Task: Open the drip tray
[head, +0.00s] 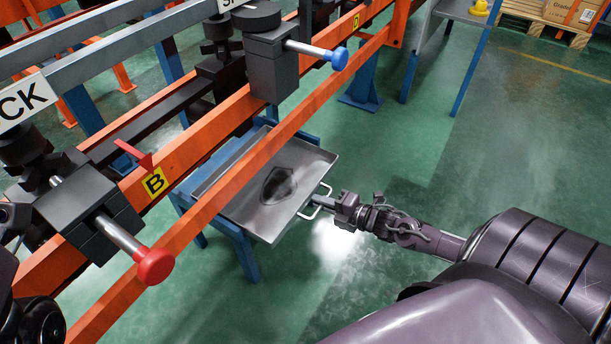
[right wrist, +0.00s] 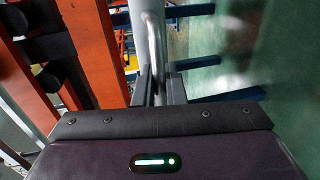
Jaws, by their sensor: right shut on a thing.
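The drip tray (head: 310,165) is a shallow grey metal tray with a dark stain on its floor. It sits on a blue frame (head: 236,240) under the orange rails and sticks out toward my right arm. Its near side has a pale bar handle (head: 325,187). My right gripper (head: 334,199) is at this handle and shut on it. In the right wrist view the two dark fingers (right wrist: 159,88) close around a grey bar (right wrist: 150,35). The fingertips' exact contact is partly hidden. My left gripper is not visible; only dark arm parts show at the left edge.
Orange rails (head: 205,195) run diagonally above the tray. A red-knobbed spindle (head: 154,264) and a blue-knobbed spindle (head: 338,60) stick out over them. The green floor (head: 400,150) to the right is clear.

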